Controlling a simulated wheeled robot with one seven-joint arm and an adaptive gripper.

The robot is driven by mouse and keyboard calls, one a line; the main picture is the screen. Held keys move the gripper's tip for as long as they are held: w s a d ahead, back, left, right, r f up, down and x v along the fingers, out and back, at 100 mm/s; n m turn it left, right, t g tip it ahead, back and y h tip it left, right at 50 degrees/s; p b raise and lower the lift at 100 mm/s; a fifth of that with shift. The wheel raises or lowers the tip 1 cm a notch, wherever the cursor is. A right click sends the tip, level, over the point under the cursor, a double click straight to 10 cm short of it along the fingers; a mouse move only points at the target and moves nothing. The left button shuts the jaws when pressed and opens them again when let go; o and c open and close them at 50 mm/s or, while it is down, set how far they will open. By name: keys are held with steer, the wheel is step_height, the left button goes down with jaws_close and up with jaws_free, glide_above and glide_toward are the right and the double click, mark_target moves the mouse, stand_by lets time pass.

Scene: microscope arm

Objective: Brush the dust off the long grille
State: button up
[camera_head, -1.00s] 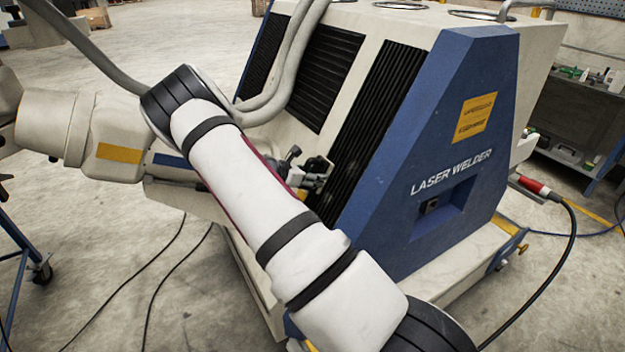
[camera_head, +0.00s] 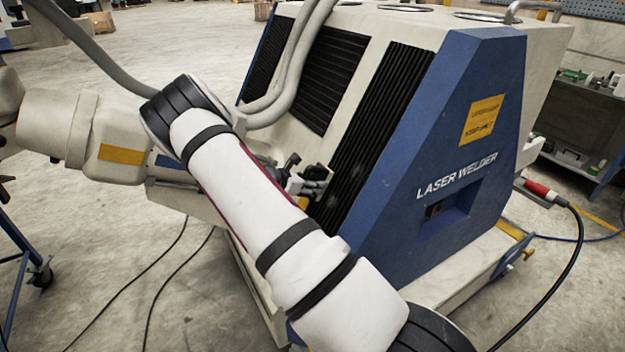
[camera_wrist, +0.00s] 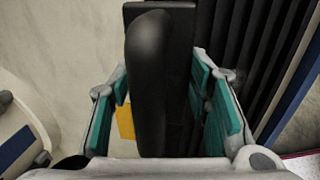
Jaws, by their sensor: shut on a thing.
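The long grille (camera_head: 382,112) is the tall black slatted panel on the sloping face of the laser welder, beside its blue end. Faint pale marks show on its lower part. My gripper (camera_head: 308,186) is at the grille's lower left edge in the head view, partly hidden behind my arm. In the wrist view my gripper (camera_wrist: 165,105), with teal pads, is shut on a black brush handle (camera_wrist: 150,75). The grille (camera_wrist: 240,45) runs along the right there. The bristles are hidden, so I cannot tell whether they touch the slats.
The laser welder (camera_head: 475,130) has a wider grille (camera_head: 328,80) to the left of the long one. Grey hoses (camera_head: 290,65) hang in front of its left part. A red-ended cable (camera_head: 540,190) leaves its right side. Open concrete floor lies at the left.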

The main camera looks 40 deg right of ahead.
steer(key=shift+s+a+p, duration=0.2)
steer(key=shift+s+p, duration=0.6)
steer(key=shift+s, duration=0.25)
steer(key=shift+s+a+p, duration=0.2)
steer(key=shift+s+p, duration=0.55)
steer(key=shift+s, duration=0.3)
steer(key=shift+s+a+p, duration=0.2)
steer(key=shift+s+p, duration=0.6)
steer(key=shift+s, duration=0.25)
steer(key=shift+s+a+r+p, duration=0.1)
steer(key=shift+s+a+p, duration=0.2)
steer(key=shift+s+p, duration=0.6)
steer(key=shift+s+a+r+p, duration=0.1)
steer(key=shift+s+a+p, duration=0.2)
steer(key=shift+s+p, duration=0.55)
steer(key=shift+s+a+p, duration=0.3)
steer(key=shift+s+p, duration=0.25)
steer(key=shift+s, duration=0.65)
steer(key=shift+w+f, duration=0.1)
steer(key=shift+w, duration=0.05)
steer(key=shift+a, duration=0.1)
steer(key=shift+w+v, duration=0.15)
steer(key=shift+v, duration=0.8)
steer(key=shift+w+v, duration=0.15)
steer(key=shift+v, duration=0.85)
steer(key=shift+w+v, duration=0.2)
steer(key=shift+v, duration=0.75)
